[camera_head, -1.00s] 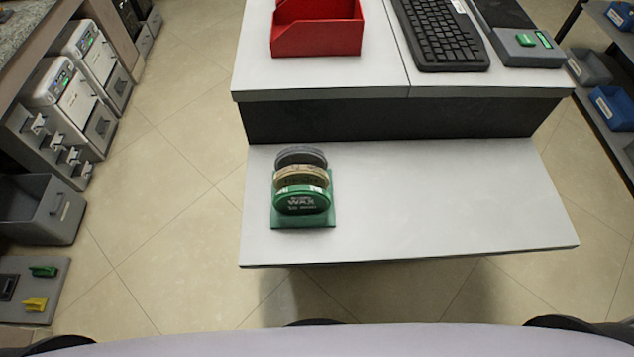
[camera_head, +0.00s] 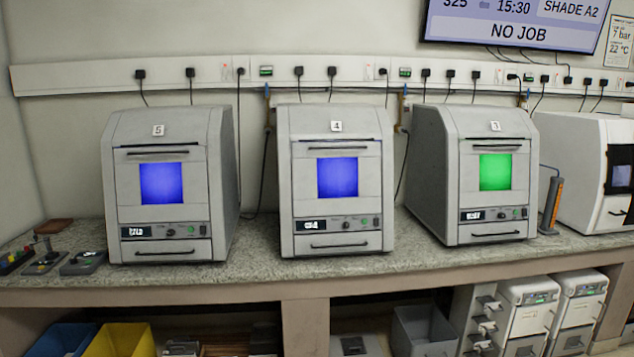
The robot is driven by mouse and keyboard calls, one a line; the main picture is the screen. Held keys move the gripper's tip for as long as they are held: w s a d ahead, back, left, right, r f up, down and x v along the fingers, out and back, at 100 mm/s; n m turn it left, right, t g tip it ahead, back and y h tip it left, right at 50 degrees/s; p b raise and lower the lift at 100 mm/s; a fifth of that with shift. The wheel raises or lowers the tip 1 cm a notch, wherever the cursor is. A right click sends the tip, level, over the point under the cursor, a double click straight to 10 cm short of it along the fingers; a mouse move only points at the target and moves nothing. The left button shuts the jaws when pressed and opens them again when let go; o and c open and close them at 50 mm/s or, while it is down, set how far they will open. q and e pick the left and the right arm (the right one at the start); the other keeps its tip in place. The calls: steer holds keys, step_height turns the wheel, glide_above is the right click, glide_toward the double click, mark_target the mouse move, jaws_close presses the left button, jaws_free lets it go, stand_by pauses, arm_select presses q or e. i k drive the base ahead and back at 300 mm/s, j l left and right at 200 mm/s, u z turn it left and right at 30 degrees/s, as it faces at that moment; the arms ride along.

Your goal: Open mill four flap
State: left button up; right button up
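Mill four (camera_head: 290,190) is the grey machine in the middle of the bench, with a "4" label on top. Its front flap (camera_head: 308,177) is closed, with a blue lit window (camera_head: 337,177) and a dark bar handle (camera_head: 336,148) along the upper edge. Below the flap are a control strip with a small display and a drawer handle. Neither of my grippers shows in the view.
Mill five (camera_head: 120,215), with a blue window, stands to the left. Mill three (camera_head: 434,170), with a green window, stands to the right. The granite bench (camera_head: 270,272) has a narrow free strip in front. A dark upright tool (camera_head: 551,205) stands right of mill three.

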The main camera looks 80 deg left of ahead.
mark_target(357, 181)
steer(key=u, duration=0.45)
steer(key=j+u, duration=0.1)
steer(key=u, duration=0.35)
steer(key=k+u, duration=0.1)
steer(key=u, duration=0.35)
steer(key=j+u, duration=0.1)
steer(key=u, duration=0.4)
steer(key=j+u, duration=0.1)
steer(key=u, duration=0.35)
